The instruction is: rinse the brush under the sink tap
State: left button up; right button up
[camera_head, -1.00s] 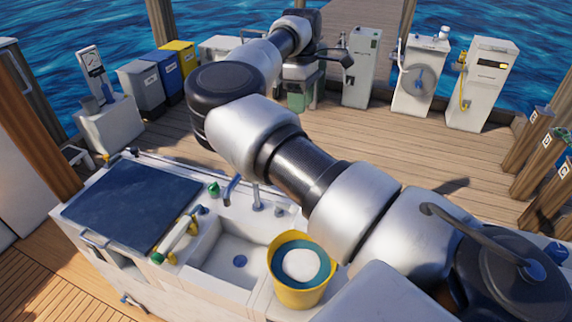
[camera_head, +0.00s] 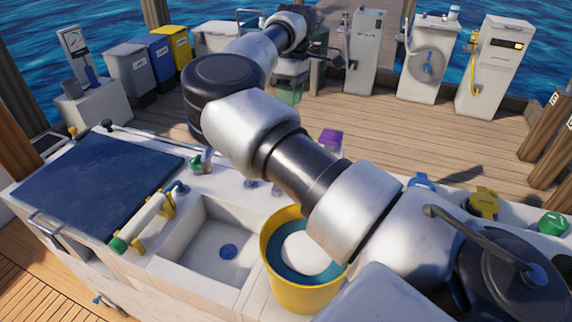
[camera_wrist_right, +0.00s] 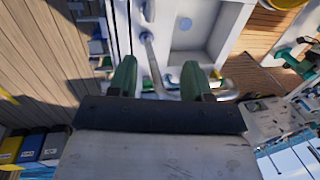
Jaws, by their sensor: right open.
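The white sink basin (camera_head: 205,235) with a blue drain is set in the counter, left of a yellow bucket (camera_head: 300,292). My right arm crosses the head view and hides part of the counter behind it. My right gripper (camera_head: 325,55) is small and far up there. In the right wrist view its green fingers (camera_wrist_right: 158,78) are apart with nothing held between them. A grey bent pipe, perhaps the tap (camera_wrist_right: 152,55), shows beyond the fingers, beside the basin (camera_wrist_right: 195,25). I cannot make out the brush. My left gripper is not in view.
A dark blue panel (camera_head: 95,185) covers the counter's left part. A white cylinder in yellow holders (camera_head: 150,218) lies left of the sink. Bins (camera_head: 130,68) and cabinets (camera_head: 365,55) line the deck's far edge. The deck (camera_head: 420,140) between is mostly clear.

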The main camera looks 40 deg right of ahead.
pick_arm(q)
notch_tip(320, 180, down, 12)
jog(key=b, duration=0.9)
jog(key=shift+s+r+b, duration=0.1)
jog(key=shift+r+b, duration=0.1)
jog(key=shift+b, duration=0.1)
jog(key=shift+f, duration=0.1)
pick_arm(e)
jog(key=f, duration=0.7)
jog(key=a+f, duration=0.1)
jog(key=f, duration=0.7)
jog(key=s+a+f, duration=0.1)
jog(key=f, duration=0.7)
jog(key=shift+s+a+f, duration=0.1)
grip_shut()
